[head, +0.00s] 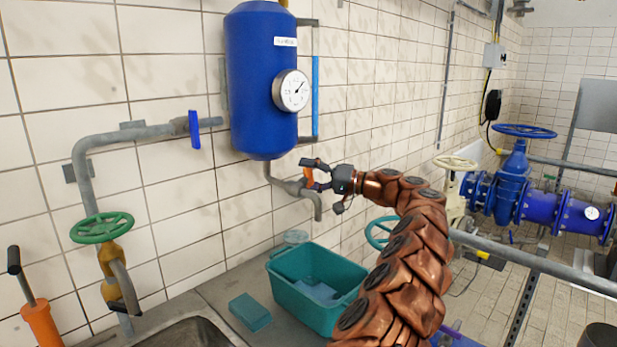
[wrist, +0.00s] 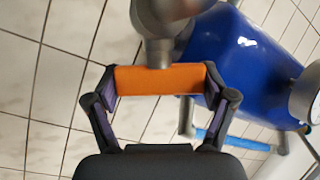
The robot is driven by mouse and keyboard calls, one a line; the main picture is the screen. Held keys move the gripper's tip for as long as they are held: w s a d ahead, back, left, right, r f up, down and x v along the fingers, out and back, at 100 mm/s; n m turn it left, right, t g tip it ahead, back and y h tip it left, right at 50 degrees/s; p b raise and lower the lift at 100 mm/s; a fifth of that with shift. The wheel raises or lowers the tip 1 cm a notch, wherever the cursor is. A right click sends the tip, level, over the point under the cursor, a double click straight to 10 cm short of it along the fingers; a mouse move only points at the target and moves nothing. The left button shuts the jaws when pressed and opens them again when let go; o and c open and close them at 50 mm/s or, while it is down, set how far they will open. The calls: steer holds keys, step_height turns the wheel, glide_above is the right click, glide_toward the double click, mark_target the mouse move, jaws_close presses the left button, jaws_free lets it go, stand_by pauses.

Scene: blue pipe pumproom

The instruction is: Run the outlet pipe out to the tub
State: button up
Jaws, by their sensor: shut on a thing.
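The grey outlet pipe (head: 279,182) comes out below the blue tank (head: 262,90) and ends in a short downturned spout (head: 318,208). An orange handle (head: 309,179) sits on the pipe. My gripper (wrist: 160,84) is shut on the orange handle (wrist: 145,78), one finger at each end of it. In the wrist view, part of the grey pipe (wrist: 160,45) shows just beyond the handle. The teal tub (head: 298,302) stands on the counter below the spout, with a bluish thing inside. The spout hangs above the tub, well apart from it.
A teal block (head: 250,312) lies left of the tub, and a sink (head: 185,335) is at the front. A wall pipe with a green handwheel (head: 101,227) and an orange-handled tool (head: 41,322) stand at left. Blue valve pipework (head: 512,190) fills the right. My arm passes right of the tub.

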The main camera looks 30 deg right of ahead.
steer(key=shift+y, duration=0.3)
steer(key=o, duration=1)
steer(key=r+v, duration=0.1)
steer(key=v, duration=1.1)
steer(key=shift+f, duration=0.5)
steer(key=shift+s, duration=0.1)
